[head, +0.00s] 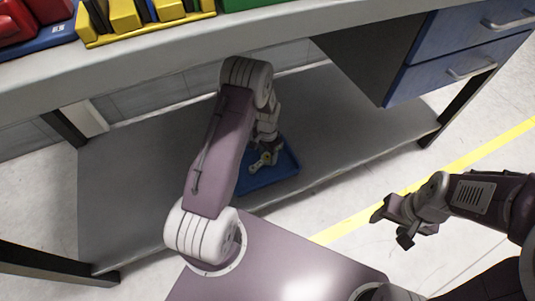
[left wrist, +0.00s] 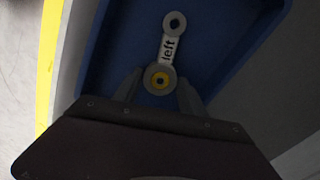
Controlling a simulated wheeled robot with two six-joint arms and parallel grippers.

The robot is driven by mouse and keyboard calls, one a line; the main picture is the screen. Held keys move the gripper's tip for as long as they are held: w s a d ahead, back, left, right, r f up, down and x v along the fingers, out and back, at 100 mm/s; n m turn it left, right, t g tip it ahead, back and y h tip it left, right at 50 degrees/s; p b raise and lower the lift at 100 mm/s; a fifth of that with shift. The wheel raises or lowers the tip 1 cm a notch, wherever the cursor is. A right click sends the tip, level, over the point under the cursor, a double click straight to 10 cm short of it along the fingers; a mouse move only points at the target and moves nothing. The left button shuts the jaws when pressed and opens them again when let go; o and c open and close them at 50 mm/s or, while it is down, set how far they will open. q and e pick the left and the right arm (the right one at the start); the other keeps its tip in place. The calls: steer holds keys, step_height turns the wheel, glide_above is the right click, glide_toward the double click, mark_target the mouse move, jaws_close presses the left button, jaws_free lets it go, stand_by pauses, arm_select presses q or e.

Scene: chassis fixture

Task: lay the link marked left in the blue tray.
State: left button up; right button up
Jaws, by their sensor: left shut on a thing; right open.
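My left gripper (left wrist: 160,82) is shut on the nearer ring. The link shows over the floor of the blue tray (left wrist: 110,42); whether it touches the floor I cannot tell. In the head view the link (head: 264,160) shows small within the tray (head: 283,178), which stands on the lower shelf. My left gripper (head: 263,148) is partly hidden by its arm. My right gripper (head: 392,220) is open and empty, out over the floor.
The lower shelf (head: 130,190) is bare around the tray. Blue drawers (head: 445,75) hang at the right. A yellow line (head: 440,180) crosses the floor.

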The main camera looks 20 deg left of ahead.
arm_select(q)
steer(key=shift+f, duration=0.5)
steer(key=o, duration=1.5)
steer(key=shift+c, duration=0.2)
step_height(320, 180, up, 6)
steer(key=p, duration=0.6)
steer(key=shift+r, duration=0.15)
